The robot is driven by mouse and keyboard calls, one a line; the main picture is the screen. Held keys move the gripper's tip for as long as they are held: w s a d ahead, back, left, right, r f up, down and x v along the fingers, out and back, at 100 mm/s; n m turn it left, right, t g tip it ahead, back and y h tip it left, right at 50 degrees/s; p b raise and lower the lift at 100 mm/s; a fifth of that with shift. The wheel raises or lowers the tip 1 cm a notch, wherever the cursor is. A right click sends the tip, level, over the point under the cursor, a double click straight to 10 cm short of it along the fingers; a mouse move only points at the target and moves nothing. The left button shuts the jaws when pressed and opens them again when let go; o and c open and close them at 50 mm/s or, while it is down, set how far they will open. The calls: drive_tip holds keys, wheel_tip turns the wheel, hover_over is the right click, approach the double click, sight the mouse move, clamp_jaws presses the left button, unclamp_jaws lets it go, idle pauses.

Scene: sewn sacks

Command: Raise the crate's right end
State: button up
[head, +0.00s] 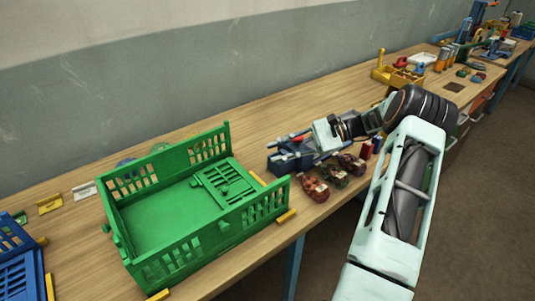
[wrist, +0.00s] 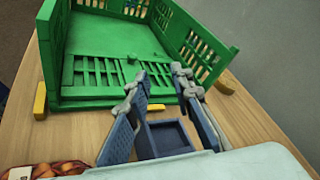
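The green crate (head: 165,210) stands on the bench with its slotted long side walls upright. Its right end panel (head: 228,182) lies folded down flat on the crate floor, inside the crate. In the wrist view this slotted panel (wrist: 105,68) lies beyond my fingers, with a small knob at its middle. My gripper (head: 287,147) is to the right of the crate's right end, above the bench. In the wrist view my gripper (wrist: 160,82) has its two fingers spread apart with nothing between them. The fingers look apart from the panel.
A blue open box (wrist: 168,138) sits below my fingers. Red, green and dark mesh sacks (head: 316,188) lie near the bench's front edge. Yellow blocks (head: 286,216) sit at the crate's corners. A blue crate (head: 18,265) is at far left.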

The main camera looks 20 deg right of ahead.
drive_tip(key=v, duration=0.8)
drive_tip(key=shift+d, duration=0.1)
